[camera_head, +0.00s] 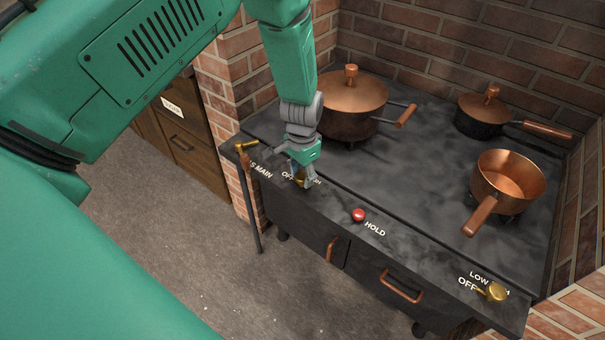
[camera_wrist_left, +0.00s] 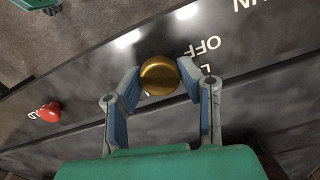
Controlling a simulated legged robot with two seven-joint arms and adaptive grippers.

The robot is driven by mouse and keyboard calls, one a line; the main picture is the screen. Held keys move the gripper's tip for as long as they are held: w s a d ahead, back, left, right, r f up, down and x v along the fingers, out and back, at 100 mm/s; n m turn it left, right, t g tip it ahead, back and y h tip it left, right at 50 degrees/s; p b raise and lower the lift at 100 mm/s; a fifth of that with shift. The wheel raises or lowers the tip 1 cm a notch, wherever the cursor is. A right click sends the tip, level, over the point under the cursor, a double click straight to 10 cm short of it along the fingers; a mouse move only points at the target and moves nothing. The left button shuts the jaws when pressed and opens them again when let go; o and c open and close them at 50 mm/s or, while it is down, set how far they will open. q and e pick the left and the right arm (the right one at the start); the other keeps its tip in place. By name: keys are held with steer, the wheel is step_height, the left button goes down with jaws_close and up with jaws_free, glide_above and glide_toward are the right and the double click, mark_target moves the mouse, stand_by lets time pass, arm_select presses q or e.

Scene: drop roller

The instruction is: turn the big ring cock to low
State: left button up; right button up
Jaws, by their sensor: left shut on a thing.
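The brass cock (camera_head: 300,178) sits on the left part of the stove's front ledge, beside white lettering that reads OFF and is partly covered by my gripper. My left gripper (camera_head: 302,180) is over this cock, its fingers pointing down. In the left wrist view, the round brass knob (camera_wrist_left: 159,76) is between the two fingertips (camera_wrist_left: 160,82), which are shut on it. The LOW mark is mostly hidden there. A second brass cock (camera_head: 495,292) is at the right end of the ledge, by its own OFF and LOW marks. My right gripper is not in view.
A red HOLD button (camera_head: 358,215) is on the ledge right of my gripper. A brass gas main lever (camera_head: 243,145) is at the left corner. A large lidded copper pot (camera_head: 350,105), a small lidded pot (camera_head: 482,115) and an open copper pan (camera_head: 508,180) stand on the stove.

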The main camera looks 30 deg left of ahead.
mark_target(303, 175)
arm_select(q)
steer(key=shift+w+d+r+n+p, duration=0.15)
steer(key=shift+w+r+n+p, duration=0.1)
steer(key=shift+n+p, duration=0.25)
steer(key=shift+a+f, duration=0.1)
steer(key=shift+a, duration=0.1)
steer(key=o, duration=1)
steer(key=shift+o, duration=0.8)
steer(key=shift+s+d, duration=0.1)
steer(key=shift+s, duration=0.05)
step_height(303, 175, up, 12)
steer(key=shift+f, duration=0.1)
